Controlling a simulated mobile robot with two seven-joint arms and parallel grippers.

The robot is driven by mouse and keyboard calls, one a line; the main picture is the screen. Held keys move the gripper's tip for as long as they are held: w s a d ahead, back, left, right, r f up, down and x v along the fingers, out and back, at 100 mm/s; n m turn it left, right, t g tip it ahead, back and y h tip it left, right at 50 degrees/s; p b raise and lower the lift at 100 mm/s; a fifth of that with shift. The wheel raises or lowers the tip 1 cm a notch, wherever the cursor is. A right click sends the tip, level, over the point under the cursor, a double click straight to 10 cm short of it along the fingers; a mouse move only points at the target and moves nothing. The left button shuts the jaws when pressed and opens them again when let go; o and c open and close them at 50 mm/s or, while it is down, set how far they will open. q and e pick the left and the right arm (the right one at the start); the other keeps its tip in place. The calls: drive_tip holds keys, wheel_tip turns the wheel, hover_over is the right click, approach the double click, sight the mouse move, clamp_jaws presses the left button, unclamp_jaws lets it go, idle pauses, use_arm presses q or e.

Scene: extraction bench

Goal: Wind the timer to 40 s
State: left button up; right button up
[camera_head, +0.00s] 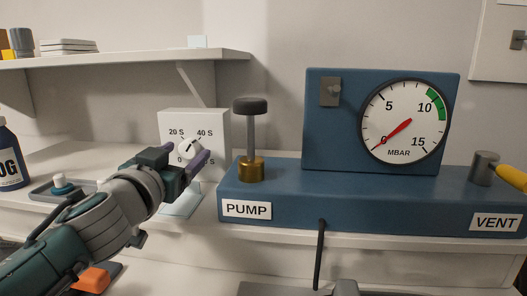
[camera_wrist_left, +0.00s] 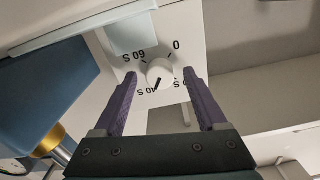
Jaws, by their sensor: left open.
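The timer (camera_head: 221,130) is a white box on the bench with a round white knob (camera_head: 189,148) and second labels around it. The knob also shows in the left wrist view (camera_wrist_left: 160,73), where the picture is upside down and its dark pointer mark points close to the 40 S label. My left gripper (camera_wrist_left: 160,76) is open, with one purple finger on each side of the knob and a visible gap to it. In the head view my left gripper (camera_head: 187,160) hides the timer's lower part.
A blue pump unit (camera_head: 270,205) with a gauge (camera_head: 405,122) and an upright plunger (camera_head: 251,130) stands close right of the timer. A shelf (camera_head: 120,60) runs above. A grey tray (camera_head: 48,190) and a dark bottle (camera_head: 8,160) are at left.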

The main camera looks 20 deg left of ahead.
use_arm(q)
clamp_jaws()
idle(0.4)
idle(1.1)
unclamp_jaws()
drive_tip(key=v, duration=1)
drive_tip(key=shift+p, duration=0.3)
drive_tip(key=shift+d, duration=0.1)
